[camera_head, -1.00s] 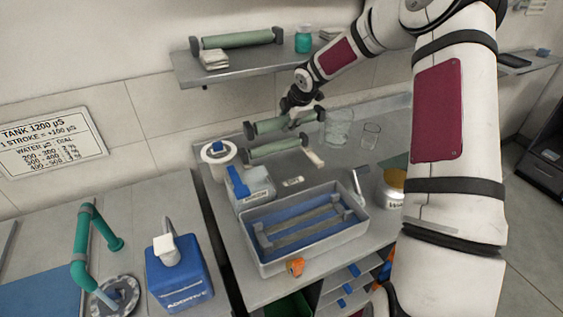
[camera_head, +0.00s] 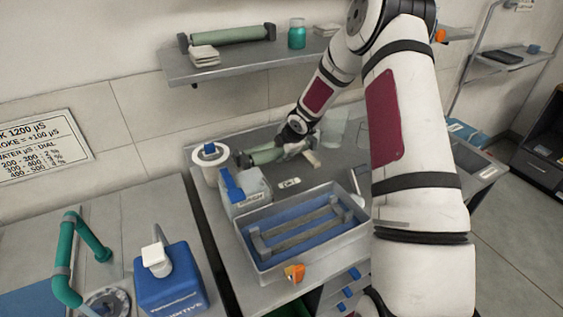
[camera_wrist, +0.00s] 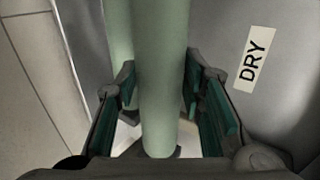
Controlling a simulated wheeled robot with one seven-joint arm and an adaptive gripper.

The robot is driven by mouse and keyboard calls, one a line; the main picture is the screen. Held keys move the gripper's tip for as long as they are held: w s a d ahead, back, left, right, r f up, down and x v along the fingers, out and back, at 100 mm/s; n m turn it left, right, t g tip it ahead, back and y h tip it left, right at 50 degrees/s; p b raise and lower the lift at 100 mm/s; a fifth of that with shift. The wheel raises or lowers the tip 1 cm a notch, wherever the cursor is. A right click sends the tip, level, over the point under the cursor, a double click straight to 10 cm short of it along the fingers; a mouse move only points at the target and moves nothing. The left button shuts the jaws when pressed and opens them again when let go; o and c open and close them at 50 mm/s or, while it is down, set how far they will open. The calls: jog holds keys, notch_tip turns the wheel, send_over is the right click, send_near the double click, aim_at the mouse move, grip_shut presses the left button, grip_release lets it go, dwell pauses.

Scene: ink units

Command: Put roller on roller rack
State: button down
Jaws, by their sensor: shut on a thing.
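My gripper (camera_wrist: 162,100) is shut on a pale green roller (camera_wrist: 160,75), which runs lengthwise between its teal finger pads in the wrist view. A second green roller (camera_wrist: 119,35) shows partly behind it, to the left. In the head view, green roller bodies (camera_head: 265,156) with a dark end block show low over the back counter, beside my gripper (camera_head: 290,148). They overlap there, so I cannot tell held from lying, or whether they touch. Another green roller (camera_head: 230,34) sits on the wall shelf between dark end blocks. I cannot tell which fixture is the roller rack.
A grey tray (camera_head: 268,268) with blue inside and grey bars stands in front. A blue-and-white container (camera_head: 248,190) and a white round tub (camera_head: 208,162) stand left of the rollers. A DRY label (camera_wrist: 253,60) lies right of them. A clear beaker (camera_head: 334,125) stands behind.

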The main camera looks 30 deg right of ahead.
jog(key=shift+f+p, duration=0.3)
jog(key=shift+f, duration=1.95)
jog(key=shift+f, duration=0.1)
jog(key=c, duration=1.1)
grip_release()
jog(key=shift+o, duration=0.2)
